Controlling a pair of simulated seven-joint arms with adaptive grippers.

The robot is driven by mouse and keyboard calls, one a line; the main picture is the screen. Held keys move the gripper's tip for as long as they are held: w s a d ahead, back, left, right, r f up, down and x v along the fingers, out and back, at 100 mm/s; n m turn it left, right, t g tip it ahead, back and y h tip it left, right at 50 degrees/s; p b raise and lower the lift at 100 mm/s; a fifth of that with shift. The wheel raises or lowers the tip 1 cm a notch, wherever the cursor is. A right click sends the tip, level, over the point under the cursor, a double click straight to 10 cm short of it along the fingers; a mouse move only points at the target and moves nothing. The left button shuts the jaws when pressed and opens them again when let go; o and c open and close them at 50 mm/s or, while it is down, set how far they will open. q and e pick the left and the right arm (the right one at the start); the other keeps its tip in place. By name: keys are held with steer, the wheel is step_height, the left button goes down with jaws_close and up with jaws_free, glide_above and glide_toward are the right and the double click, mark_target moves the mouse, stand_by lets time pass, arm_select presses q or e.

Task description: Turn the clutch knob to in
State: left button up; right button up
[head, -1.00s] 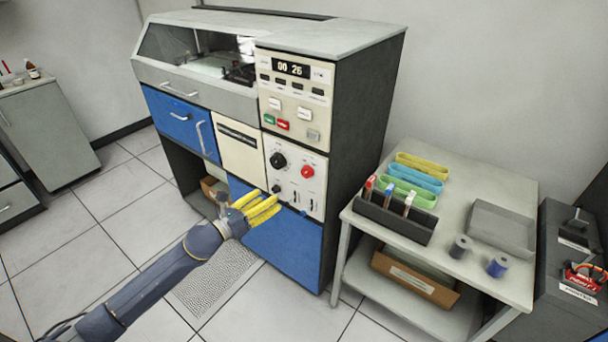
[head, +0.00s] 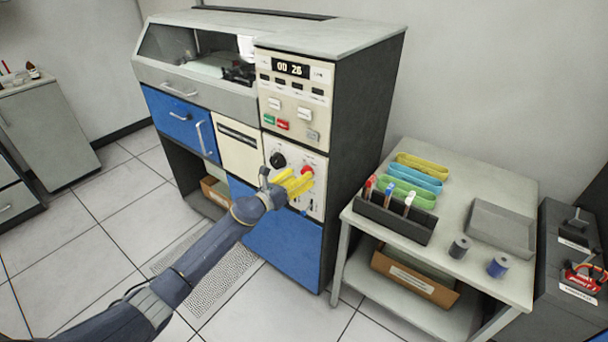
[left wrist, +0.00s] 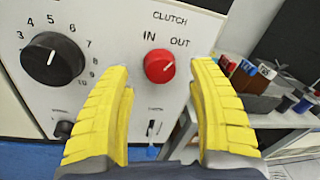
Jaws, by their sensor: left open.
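The red clutch knob (left wrist: 160,66) is on the white lower panel of the machine, under the label CLUTCH, with IN at its upper left and OUT at its upper right. Its white pointer line tilts toward the upper right, the OUT side. In the head view the red knob (head: 307,171) shows just past my left gripper (head: 302,180). The left gripper's yellow fingers (left wrist: 163,75) are open and empty, one on each side of the knob in the left wrist view, with their tips short of it. My right gripper is not in view.
A large black numbered dial (left wrist: 52,59) is left of the knob, with a small black knob (left wrist: 64,129) below it. A small lever (left wrist: 151,129) sits below the clutch knob. A side table (head: 462,290) with a tube rack (head: 395,222) stands to the right.

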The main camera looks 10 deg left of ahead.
arm_select(q)
steer(key=shift+x, duration=1.25)
steer(key=shift+c, duration=0.5)
steer(key=shift+a, duration=0.1)
jaws_close()
